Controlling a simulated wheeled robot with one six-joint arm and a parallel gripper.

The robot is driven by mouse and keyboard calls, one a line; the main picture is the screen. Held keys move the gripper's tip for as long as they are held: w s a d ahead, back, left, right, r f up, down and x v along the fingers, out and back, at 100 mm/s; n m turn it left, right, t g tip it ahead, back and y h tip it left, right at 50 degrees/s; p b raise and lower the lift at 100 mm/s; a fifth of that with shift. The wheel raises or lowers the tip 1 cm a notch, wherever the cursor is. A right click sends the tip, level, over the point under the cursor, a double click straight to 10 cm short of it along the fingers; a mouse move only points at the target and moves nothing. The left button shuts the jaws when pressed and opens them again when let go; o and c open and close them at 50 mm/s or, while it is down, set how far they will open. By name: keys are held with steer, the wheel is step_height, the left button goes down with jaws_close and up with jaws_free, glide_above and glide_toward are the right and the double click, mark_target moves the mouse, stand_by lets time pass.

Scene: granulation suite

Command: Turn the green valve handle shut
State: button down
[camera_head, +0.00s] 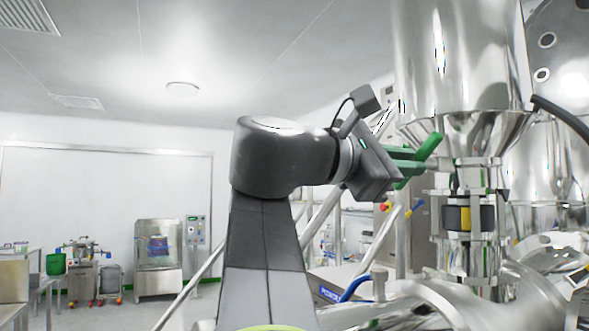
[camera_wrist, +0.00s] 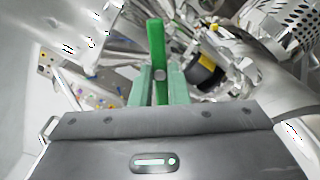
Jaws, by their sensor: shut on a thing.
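The green valve handle (camera_head: 430,146) is at the steel pipe neck below the large hopper, with its end slanting up and to the right in the head view. In the wrist view the handle (camera_wrist: 156,45) runs up the picture from between the green fingers. My gripper (camera_head: 408,162) reaches it from the left and is shut on it; the fingers also show in the wrist view (camera_wrist: 160,86) on either side of the handle. The part of the handle between the fingers is partly hidden.
The steel hopper (camera_head: 460,60) stands right above the handle. A clamped fitting with a black and yellow band (camera_head: 468,218) is just below right. A large steel pipe (camera_head: 500,295) lies beneath.

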steer(key=shift+f+m+b, duration=0.15)
steer(key=shift+m+b, duration=1.75)
steer(key=shift+m, duration=2)
steer(key=c, duration=1.4)
jaws_free()
steer(key=b+v, duration=0.2)
steer(key=v, duration=1.1)
steer(key=shift+a, duration=0.35)
steer(key=shift+s, duration=0.1)
